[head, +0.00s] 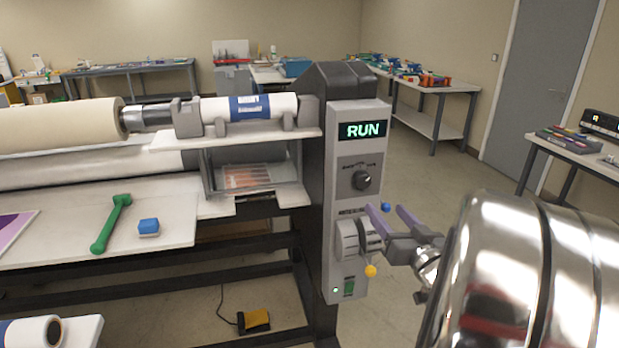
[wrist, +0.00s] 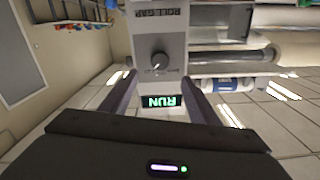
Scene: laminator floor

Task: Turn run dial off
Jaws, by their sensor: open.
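The run dial (head: 361,180) is a round black knob on the grey control panel (head: 343,215) of the laminator, below a green display reading RUN (head: 362,130). I cannot tell clearly which label its pointer faces. My gripper (head: 386,208) is open and empty, with purple fingers, below and to the right of the dial and apart from it. In the wrist view the picture is upside down. The dial (wrist: 159,61) shows just past and between the open fingertips of my gripper (wrist: 160,78), and the display (wrist: 161,101) shows between the fingers.
Below the dial are a grey rotary unit (head: 347,240), a yellow ball-ended lever (head: 370,271) and a green switch (head: 349,286). A blue knob (head: 386,207) shows by my fingers. A green tool (head: 112,224) and blue block (head: 149,227) lie on the bed at left.

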